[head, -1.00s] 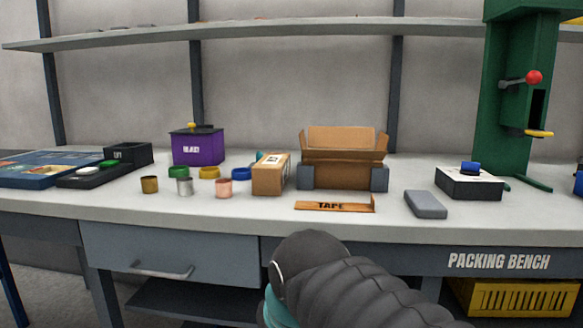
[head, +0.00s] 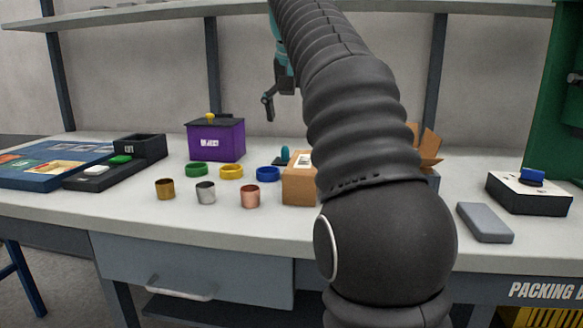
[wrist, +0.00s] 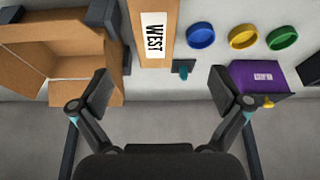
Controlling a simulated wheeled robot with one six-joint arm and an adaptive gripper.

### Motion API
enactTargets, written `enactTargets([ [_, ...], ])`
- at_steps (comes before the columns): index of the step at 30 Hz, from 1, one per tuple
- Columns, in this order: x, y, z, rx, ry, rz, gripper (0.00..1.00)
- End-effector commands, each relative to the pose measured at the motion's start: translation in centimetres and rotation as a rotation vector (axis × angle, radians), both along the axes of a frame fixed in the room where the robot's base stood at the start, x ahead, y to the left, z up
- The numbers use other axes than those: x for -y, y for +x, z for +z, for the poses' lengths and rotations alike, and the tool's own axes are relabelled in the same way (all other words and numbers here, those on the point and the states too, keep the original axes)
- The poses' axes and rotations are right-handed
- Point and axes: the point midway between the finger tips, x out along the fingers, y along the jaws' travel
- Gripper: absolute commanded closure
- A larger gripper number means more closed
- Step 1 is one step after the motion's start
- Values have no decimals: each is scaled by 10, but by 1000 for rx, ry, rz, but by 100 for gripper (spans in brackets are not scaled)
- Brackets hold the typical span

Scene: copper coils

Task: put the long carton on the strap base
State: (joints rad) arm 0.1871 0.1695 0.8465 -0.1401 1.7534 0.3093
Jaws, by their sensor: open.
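The long carton (head: 297,190) is a brown box with a white label on top, standing on the bench and partly hidden by my arm in the head view. In the wrist view the carton (wrist: 152,63) shows its label reading WEST, ahead of the space between my fingers. My gripper (wrist: 161,88) is open and empty. In the head view my gripper (head: 267,101) hangs above the back of the bench. A small dark base with a teal knob (head: 284,155) sits just behind the carton; I cannot tell whether it is the strap base. It also shows in the wrist view (wrist: 183,67).
An open brown box (wrist: 62,48) stands beside the carton, mostly behind my arm in the head view. A purple box (head: 216,140), coloured rings (head: 231,172) and metal cups (head: 205,192) stand left. A grey block (head: 485,222) and a black-sided box (head: 530,194) lie right.

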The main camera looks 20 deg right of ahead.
Motion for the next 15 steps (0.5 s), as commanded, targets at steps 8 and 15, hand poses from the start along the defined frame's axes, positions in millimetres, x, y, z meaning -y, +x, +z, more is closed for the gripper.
enactTargets([
  [8,19,7,-8,-3,3,-49,0],
  [15,31,19,-49,-3,3,-53,0],
])
